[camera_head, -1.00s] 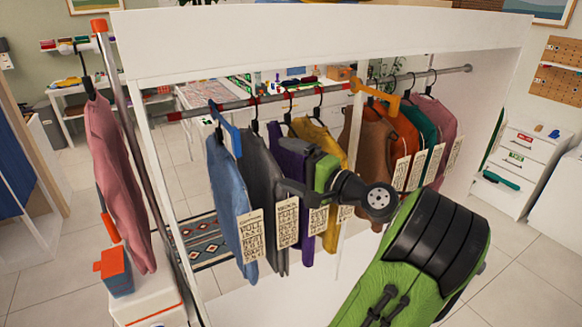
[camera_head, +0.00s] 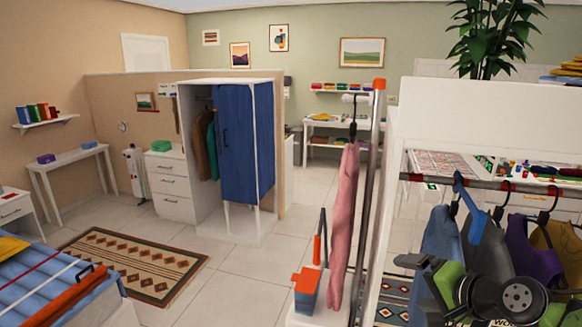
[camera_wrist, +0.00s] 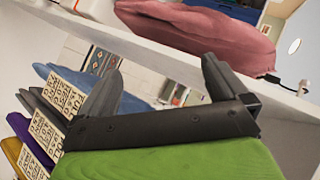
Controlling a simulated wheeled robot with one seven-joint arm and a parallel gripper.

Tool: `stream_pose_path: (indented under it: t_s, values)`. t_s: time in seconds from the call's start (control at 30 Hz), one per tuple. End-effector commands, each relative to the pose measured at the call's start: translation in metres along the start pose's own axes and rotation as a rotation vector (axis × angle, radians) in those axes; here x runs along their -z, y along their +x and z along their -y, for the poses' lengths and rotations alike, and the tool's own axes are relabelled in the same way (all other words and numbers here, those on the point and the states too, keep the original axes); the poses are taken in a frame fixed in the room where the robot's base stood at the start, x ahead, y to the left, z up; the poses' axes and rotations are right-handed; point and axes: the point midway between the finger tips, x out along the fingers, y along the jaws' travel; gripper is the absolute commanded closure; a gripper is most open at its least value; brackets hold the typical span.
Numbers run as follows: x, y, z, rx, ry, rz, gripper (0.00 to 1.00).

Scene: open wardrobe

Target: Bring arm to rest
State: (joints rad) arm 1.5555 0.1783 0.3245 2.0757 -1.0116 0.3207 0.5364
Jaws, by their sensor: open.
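My gripper (camera_wrist: 161,68) is open in the wrist view, its two dark fingers wide apart with nothing held between them. In the head view my green and black arm is at the lower right, in front of the hanging clothes. A blue garment (camera_head: 440,237) and a grey garment (camera_head: 477,245) hang behind it, with a purple garment (camera_head: 533,250) further right. In the wrist view the blue garment (camera_wrist: 137,103) and paper tags (camera_wrist: 62,98) lie close to the left finger. I cannot tell whether they touch.
A pink garment (camera_head: 345,220) hangs from a metal post (camera_head: 367,200) left of the white wardrobe frame (camera_head: 480,125). An orange-topped blue box (camera_head: 306,290) stands below. Open tiled floor (camera_head: 240,270) lies further left, before a blue-doored wardrobe (camera_head: 247,145).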

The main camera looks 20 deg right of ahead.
Motion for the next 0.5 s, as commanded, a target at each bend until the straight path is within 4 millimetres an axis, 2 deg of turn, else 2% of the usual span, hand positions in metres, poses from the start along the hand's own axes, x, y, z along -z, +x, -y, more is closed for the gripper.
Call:
stream_pose_path:
  t_s: [0.03,0.1,0.2,0.27,0.4,0.5]
  values:
    - [-0.033,0.015,0.014,-0.069,-0.107,0.066,0.0]
    - [-0.074,0.025,0.023,-0.164,-0.249,0.138,0.0]
    - [-0.128,0.023,0.031,-0.273,-0.45,0.219,0.0]
    - [-0.157,0.015,0.034,-0.324,-0.566,0.257,0.0]
    - [-0.213,-0.02,0.031,-0.396,-0.815,0.321,0.0]
    - [-0.242,-0.05,0.021,-0.411,-0.962,0.355,0.0]
